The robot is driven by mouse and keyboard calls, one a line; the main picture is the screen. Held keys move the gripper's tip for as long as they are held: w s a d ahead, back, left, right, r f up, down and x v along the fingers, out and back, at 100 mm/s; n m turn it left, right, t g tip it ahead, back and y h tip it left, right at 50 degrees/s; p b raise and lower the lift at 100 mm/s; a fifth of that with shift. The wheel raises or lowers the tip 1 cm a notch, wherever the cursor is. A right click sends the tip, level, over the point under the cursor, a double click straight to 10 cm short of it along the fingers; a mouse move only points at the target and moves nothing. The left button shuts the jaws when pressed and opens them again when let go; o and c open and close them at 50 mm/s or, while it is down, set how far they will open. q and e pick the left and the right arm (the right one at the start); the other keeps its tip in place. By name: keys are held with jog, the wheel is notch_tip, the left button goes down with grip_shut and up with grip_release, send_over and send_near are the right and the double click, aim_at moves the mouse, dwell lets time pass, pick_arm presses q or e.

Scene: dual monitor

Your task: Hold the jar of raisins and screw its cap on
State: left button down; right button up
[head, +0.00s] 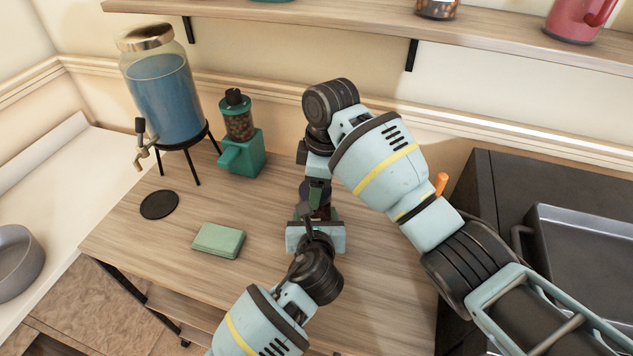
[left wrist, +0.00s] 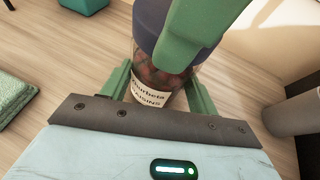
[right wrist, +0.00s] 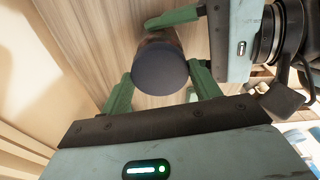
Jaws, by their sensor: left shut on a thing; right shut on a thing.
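The jar of raisins (left wrist: 150,92) is a clear jar with a white label and dark red contents. My left gripper (left wrist: 160,98) is shut around its body, one finger on each side; it also shows in the head view (head: 316,222). The dark blue round cap (right wrist: 160,68) is at the top of the jar, seen from above in the right wrist view. My right gripper (right wrist: 160,85) is shut on the cap from above, with a finger on each side. Its finger hides part of the cap in the left wrist view. I cannot tell how tightly the cap sits.
A green box (head: 218,240), a black coaster (head: 159,204), a green grinder (head: 241,150) and a blue drink dispenser (head: 165,95) stand on the wooden table (head: 150,245) to the left. A wall shelf (head: 350,22) runs behind. A dark stove (head: 510,180) is at right.

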jog(key=m, duration=0.5)
jog(key=shift+s+a+m+t, duration=0.1)
jog(key=shift+m+t, duration=0.2)
jog(key=m, duration=0.7)
jog(key=shift+h, duration=0.4)
jog(key=m, duration=0.4)
jog(key=shift+t+h, duration=0.3)
jog(key=o, duration=0.9)
jog(key=shift+o, duration=0.2)
